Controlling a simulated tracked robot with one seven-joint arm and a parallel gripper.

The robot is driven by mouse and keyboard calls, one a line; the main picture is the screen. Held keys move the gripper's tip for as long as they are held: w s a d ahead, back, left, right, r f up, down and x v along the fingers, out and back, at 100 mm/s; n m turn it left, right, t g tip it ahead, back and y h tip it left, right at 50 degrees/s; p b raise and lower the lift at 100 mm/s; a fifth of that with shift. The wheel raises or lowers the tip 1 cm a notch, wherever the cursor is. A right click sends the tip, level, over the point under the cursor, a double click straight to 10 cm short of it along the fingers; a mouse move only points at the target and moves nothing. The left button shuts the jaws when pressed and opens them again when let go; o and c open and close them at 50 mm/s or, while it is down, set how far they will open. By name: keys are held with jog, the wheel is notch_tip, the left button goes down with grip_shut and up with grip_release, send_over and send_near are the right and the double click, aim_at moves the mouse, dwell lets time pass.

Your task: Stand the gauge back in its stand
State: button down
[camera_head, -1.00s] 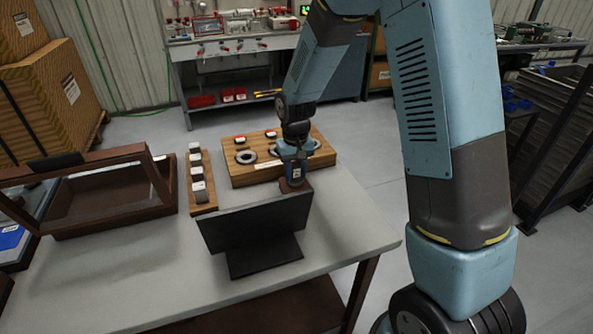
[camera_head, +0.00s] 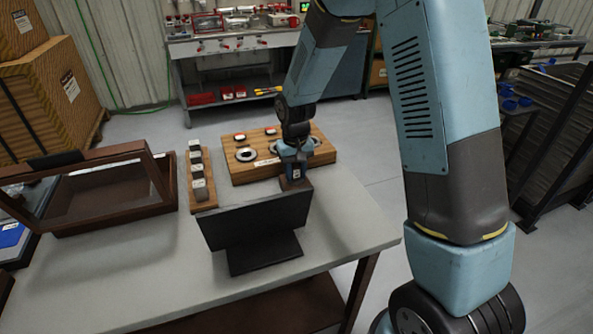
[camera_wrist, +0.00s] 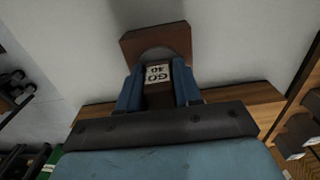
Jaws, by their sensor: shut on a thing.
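My gripper (camera_wrist: 158,88) is shut on the gauge (camera_wrist: 157,74), a small block with a pale label reading "GO 40", upside down in the wrist view. A reddish-brown piece (camera_wrist: 130,47) with a rounded grey notch lies just beyond the fingertips. It looks like the stand, and I cannot tell whether the gauge touches it or sits in it. In the head view my gripper (camera_head: 296,170) points down behind a black panel on a foot (camera_head: 257,222). The brown piece (camera_head: 291,185) shows at its tips, and the panel hides its lower part.
A wooden board with rings (camera_head: 238,175) stands just behind my gripper. A narrow wooden rack of small blocks (camera_head: 203,205) is left of it. A glass-lidded brown case (camera_head: 115,228) stands further left. The grey table (camera_head: 345,225) is clear to the right.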

jog(key=shift+c, duration=1.4)
grip_release()
jog(key=shift+r, duration=4.5)
